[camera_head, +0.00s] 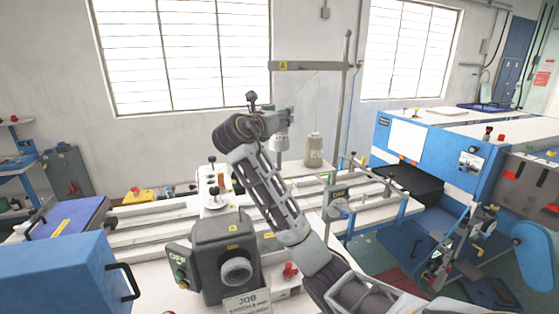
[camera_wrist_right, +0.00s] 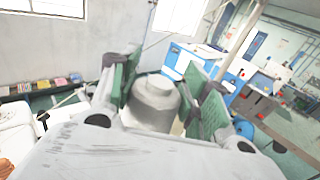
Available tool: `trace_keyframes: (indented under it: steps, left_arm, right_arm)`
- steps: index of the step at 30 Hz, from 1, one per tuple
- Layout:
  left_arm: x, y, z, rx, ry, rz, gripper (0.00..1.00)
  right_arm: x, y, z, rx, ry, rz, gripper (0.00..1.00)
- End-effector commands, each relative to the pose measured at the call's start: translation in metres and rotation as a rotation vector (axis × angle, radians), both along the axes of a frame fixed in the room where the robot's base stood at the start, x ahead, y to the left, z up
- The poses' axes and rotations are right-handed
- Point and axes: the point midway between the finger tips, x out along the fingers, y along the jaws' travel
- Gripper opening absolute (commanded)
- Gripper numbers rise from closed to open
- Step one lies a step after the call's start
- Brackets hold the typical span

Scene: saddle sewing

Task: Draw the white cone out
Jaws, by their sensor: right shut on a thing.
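The white cone (camera_head: 281,141) is below the thread stand's crossbar, left of a beige cone (camera_head: 314,150). My right gripper (camera_head: 284,122) is at the white cone's upper part, its arm reaching up from the lower right. In the right wrist view, the pale cone (camera_wrist_right: 154,100) sits between the green-padded fingers of my right gripper (camera_wrist_right: 165,95), which is shut on it. The cone's lower end is hidden there by the gripper body. In the head view I cannot tell whether its base touches anything. My left gripper is not in view.
The thread stand has an upright post (camera_head: 342,90) and a crossbar (camera_head: 305,66) close to my right gripper. A dark grey sewing machine head (camera_head: 222,240) stands in front on the white table. A blue machine (camera_head: 440,150) stands to the right.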

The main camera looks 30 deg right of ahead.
Motion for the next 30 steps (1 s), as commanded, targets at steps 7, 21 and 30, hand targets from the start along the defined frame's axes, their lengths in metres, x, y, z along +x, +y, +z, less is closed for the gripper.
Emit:
trace_keyframes:
  steps: [7, 21, 30]
  left_arm:
    - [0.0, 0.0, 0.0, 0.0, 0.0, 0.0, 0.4]
    - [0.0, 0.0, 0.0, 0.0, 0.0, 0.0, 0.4]
    - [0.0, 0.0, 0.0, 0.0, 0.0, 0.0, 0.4]
  right_arm:
    - [0.0, 0.0, 0.005, 0.0, -0.002, 0.0, 0.17]
    - [0.0, 0.0, 0.013, 0.0, 0.0, 0.0, 0.17]
    - [0.0, 0.0, 0.014, 0.0, 0.0, 0.0, 0.17]
